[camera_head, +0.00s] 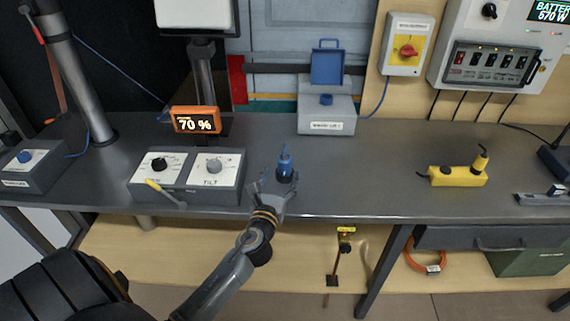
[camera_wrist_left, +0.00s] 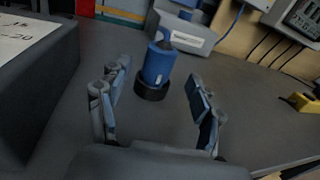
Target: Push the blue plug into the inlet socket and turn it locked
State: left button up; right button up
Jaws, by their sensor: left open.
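The blue plug (camera_head: 285,164) stands upright on the grey bench, its dark ring at the bottom. In the left wrist view the plug (camera_wrist_left: 157,66) is ahead of my left gripper (camera_wrist_left: 155,97), roughly between the lines of its two fingers. My left gripper (camera_head: 272,188) is open, with nothing between its pads, low over the bench's front part. The inlet socket box (camera_head: 326,115) is grey with a blue round socket (camera_head: 326,99) on top and a raised blue lid (camera_head: 327,67). It stands behind the plug, at the back of the bench. My right gripper is not in view.
A control box with two knobs (camera_head: 187,176) is close left of the plug. An orange display (camera_head: 196,120) reads 70 %. A yellow device (camera_head: 458,175) lies to the right. The bench (camera_head: 370,180) is clear between plug and yellow device.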

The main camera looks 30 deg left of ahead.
aim_at(283, 167)
pick_arm(q)
jog(key=x, duration=0.6)
jog(key=shift+w+a, duration=0.1)
jog(key=shift+w, duration=0.15)
jog(key=shift+s, duration=0.1)
jog(key=shift+c, duration=0.4)
jog(key=c, duration=1.1)
jog(key=shift+c, duration=0.8)
jog(key=shift+r, duration=0.15)
